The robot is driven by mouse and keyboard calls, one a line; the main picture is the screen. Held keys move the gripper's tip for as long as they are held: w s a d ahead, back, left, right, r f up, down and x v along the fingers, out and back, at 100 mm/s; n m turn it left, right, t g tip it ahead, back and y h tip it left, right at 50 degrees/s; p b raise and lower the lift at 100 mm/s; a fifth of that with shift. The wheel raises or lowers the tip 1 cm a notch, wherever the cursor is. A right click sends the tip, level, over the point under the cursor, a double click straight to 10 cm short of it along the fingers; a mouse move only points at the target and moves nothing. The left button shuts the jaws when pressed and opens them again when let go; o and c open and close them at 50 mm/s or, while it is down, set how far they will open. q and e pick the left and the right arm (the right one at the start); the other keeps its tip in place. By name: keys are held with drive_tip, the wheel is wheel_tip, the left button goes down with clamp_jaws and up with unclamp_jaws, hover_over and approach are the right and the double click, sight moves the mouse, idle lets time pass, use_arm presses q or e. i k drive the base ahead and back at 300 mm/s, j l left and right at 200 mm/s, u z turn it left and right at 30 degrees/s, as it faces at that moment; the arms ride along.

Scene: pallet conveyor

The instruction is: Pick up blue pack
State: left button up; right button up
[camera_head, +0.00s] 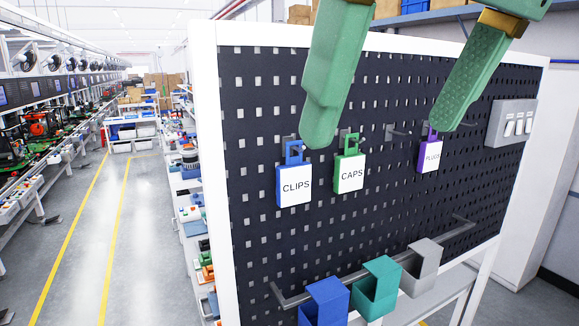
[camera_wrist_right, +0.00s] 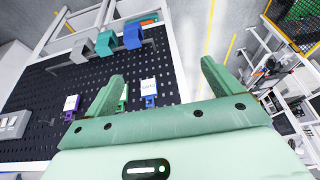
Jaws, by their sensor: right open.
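The blue pack (camera_head: 294,180) hangs on the pegboard, with a white label reading CLIPS. In the right wrist view, the blue pack (camera_wrist_right: 149,92) shows in the gap between my two fingers, farther off. My right gripper (camera_head: 382,130) is open and empty, its two green fingers in front of the upper board. In the head view, one fingertip overlaps the area just right of the blue pack's top. In the wrist view, the right gripper (camera_wrist_right: 162,70) has its fingers wide apart, and the left one partly hides the green pack. My left gripper is not in view.
A green CAPS pack (camera_head: 349,172) hangs close beside the blue one; a purple PLUGS pack (camera_head: 430,154) hangs farther right. Blue (camera_head: 326,300), teal (camera_head: 376,288) and grey (camera_head: 421,266) bins sit below along a rail (camera_head: 287,300). A switch box (camera_head: 511,123) is at the right.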

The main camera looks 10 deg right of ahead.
sight(294, 179)
drive_tip(key=i, duration=1)
